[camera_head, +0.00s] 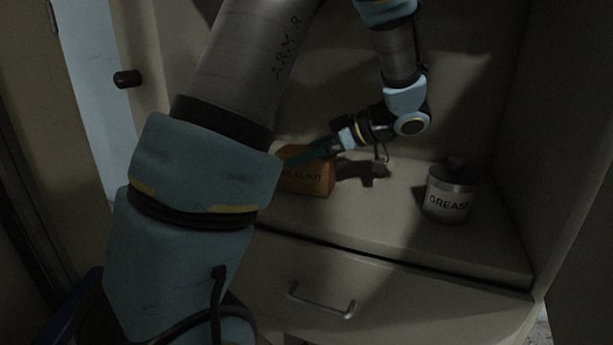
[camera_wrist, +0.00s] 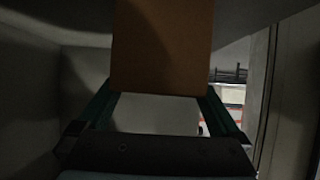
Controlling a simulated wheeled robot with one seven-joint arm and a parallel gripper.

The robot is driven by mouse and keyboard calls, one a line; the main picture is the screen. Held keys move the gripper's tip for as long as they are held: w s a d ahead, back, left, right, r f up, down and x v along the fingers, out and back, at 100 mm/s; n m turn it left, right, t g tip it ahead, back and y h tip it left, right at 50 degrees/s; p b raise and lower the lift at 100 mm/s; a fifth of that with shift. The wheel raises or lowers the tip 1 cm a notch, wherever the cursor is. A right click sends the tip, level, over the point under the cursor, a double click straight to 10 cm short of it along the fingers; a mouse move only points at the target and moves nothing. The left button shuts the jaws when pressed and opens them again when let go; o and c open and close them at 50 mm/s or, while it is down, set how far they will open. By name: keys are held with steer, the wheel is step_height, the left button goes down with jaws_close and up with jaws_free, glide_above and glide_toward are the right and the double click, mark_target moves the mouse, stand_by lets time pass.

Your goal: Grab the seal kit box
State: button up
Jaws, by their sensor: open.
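The seal kit box (camera_head: 308,182) is a brown-orange carton with dark lettering, standing on the cabinet shelf. My arm partly covers its left side in the head view. My gripper (camera_head: 303,154) reaches in from the right, with a teal finger at the top of the box. In the wrist view the box (camera_wrist: 162,45) fills the upper middle, and the open gripper (camera_wrist: 160,92) has one teal finger near each side edge of it. I cannot tell whether either finger touches the box.
A grey lidded tin marked GREASE (camera_head: 450,194) stands on the shelf (camera_head: 395,222) to the right of the box. A drawer with a metal handle (camera_head: 321,303) is below. Cabinet walls close in the right side and back.

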steer(key=shift+c, duration=0.2)
steer(key=c, duration=1.5)
